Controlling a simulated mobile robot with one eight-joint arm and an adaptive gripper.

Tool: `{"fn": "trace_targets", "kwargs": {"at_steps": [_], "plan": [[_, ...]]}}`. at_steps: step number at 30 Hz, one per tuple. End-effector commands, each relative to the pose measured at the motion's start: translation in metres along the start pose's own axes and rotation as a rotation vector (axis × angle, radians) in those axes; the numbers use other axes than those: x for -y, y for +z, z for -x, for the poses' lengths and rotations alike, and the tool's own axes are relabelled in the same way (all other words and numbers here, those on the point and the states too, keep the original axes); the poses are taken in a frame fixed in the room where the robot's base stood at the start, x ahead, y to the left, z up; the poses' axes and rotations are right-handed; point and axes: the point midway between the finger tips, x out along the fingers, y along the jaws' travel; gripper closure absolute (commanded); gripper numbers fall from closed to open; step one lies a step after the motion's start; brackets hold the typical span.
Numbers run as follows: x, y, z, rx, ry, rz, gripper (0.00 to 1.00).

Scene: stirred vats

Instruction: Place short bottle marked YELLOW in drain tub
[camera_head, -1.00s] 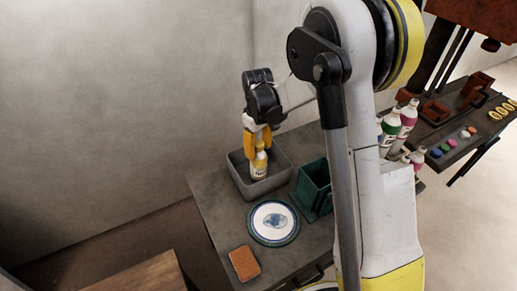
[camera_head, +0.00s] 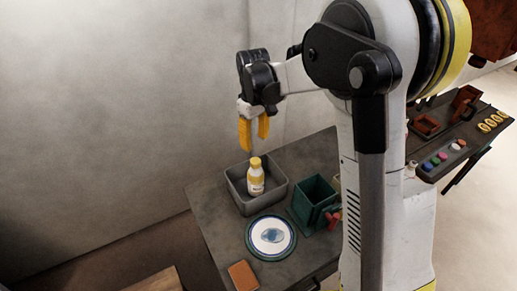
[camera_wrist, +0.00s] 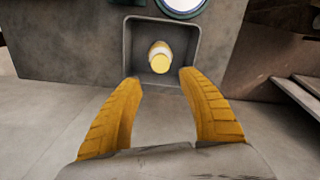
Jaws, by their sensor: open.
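The short bottle (camera_head: 255,178) has a yellow cap and a white body with dark marking too small to read. It stands upright inside the grey drain tub (camera_head: 238,203) on the table. In the wrist view the bottle (camera_wrist: 160,58) shows from above inside the tub (camera_wrist: 128,50), apart from the tub's walls as far as I can see. My gripper (camera_head: 254,148) is above the tub, fingers pointing down, open and empty. In the wrist view my gripper's yellow fingers (camera_wrist: 160,80) are spread apart, with nothing between them.
A dark green box (camera_head: 312,198) stands right of the tub. A side table at right holds coloured discs (camera_head: 436,160) and brown trays (camera_head: 426,125). The wall is close behind.

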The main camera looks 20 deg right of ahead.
Motion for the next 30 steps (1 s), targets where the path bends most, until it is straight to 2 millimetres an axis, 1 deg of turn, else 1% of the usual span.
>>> {"fn": "trace_targets", "kwargs": {"at_steps": [2,5,9,12,16,19,22,24,27,30], "plan": [[0.002,0.004,0.01,-0.01,0.006,-0.01,0.52],[0.009,0.017,0.028,-0.045,0.023,-0.04,0.52],[0.025,0.046,0.063,-0.128,0.061,-0.11,0.52],[0.037,0.07,0.085,-0.194,0.087,-0.166,0.52],[0.055,0.102,0.104,-0.284,0.115,-0.237,0.52],[0.069,0.127,0.112,-0.354,0.132,-0.291,0.52],[0.082,0.151,0.116,-0.425,0.147,-0.344,0.52],[0.09,0.167,0.115,-0.474,0.153,-0.38,0.52],[0.1,0.186,0.111,-0.537,0.16,-0.424,0.52],[0.107,0.198,0.106,-0.586,0.163,-0.457,0.52]]}}
